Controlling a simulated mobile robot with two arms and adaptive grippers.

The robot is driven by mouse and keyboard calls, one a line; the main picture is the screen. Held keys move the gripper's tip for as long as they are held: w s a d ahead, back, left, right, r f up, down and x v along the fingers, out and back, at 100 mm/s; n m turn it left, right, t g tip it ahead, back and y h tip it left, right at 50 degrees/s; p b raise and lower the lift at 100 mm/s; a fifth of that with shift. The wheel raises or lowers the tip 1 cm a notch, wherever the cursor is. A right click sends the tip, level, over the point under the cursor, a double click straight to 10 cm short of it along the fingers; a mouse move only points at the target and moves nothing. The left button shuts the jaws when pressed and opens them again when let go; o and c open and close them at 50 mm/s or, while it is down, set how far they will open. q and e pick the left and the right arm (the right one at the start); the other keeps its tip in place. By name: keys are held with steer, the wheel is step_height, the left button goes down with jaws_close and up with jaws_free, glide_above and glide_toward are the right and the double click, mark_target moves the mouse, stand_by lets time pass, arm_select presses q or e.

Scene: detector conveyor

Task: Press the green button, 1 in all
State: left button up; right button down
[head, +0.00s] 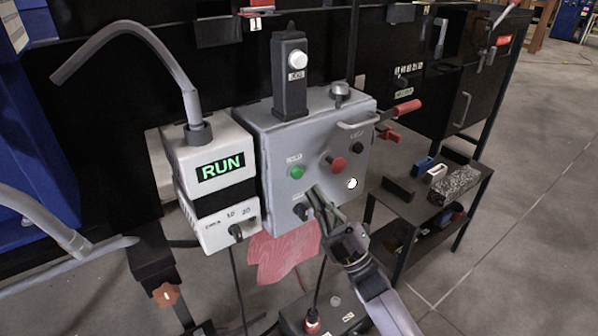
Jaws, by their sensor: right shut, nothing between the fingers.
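My left gripper is not in view.
A red button (338,164), a black knob (358,147) and a white round button (352,183) share the panel. A dark knob (300,211) sits near my fingertips. A display box reading RUN (221,167) stands left. A shelf (405,207) with small blocks stands right.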

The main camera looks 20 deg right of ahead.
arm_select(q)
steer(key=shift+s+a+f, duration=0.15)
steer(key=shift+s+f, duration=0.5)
arm_select(e)
steer(key=shift+s+d, duration=0.25)
steer(key=shift+s, duration=0.4)
